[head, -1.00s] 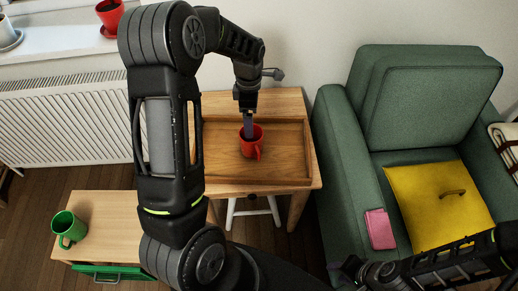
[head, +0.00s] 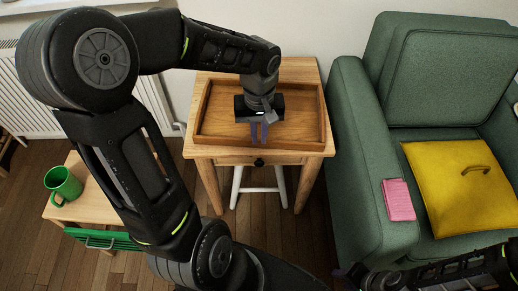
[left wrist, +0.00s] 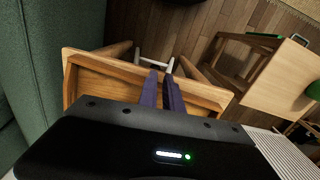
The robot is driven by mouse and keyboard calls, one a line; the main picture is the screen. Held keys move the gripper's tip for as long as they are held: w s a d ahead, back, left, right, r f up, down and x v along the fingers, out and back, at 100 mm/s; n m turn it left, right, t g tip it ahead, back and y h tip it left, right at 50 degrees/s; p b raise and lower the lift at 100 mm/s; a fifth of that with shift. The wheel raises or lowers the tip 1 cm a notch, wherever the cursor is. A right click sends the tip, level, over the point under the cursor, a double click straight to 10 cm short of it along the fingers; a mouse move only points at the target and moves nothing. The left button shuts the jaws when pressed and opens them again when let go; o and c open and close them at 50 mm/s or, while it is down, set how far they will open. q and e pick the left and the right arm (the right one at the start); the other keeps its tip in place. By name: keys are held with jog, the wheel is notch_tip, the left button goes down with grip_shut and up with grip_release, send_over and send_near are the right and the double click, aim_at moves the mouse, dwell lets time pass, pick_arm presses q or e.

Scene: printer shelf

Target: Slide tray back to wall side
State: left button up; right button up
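The wooden tray (head: 203,127) lies on the small wooden table (head: 314,70), with its near rim close to the table's front edge and a strip of bare tabletop behind it. My left gripper (head: 260,138) is over the near part of the tray. Its two bluish fingers point toward the front edge, slightly apart, with nothing visible between them. They also show in the left wrist view (left wrist: 163,76). I cannot tell if they touch the tray. The gripper body hides part of the tray's inside. My right gripper (head: 362,278) is at the bottom edge, partly seen and dark.
A green armchair (head: 352,150) stands close right of the table, holding a yellow cushion (head: 455,200) and a pink item (head: 398,200). The radiator (head: 155,105) is behind my left arm.

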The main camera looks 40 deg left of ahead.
pick_arm(q)
grip_shut()
jog(key=f, duration=0.3)
jog(key=w+a+f+b, duration=0.1)
jog(key=f, duration=0.2)
jog(key=w+f+b, duration=0.1)
jog(key=f, duration=0.3)
jog(key=shift+w+a, duration=0.1)
jog(key=shift+a, duration=0.3)
jog(key=shift+w+a, duration=0.4)
jog(key=shift+w, duration=0.05)
jog(key=shift+w, duration=0.1)
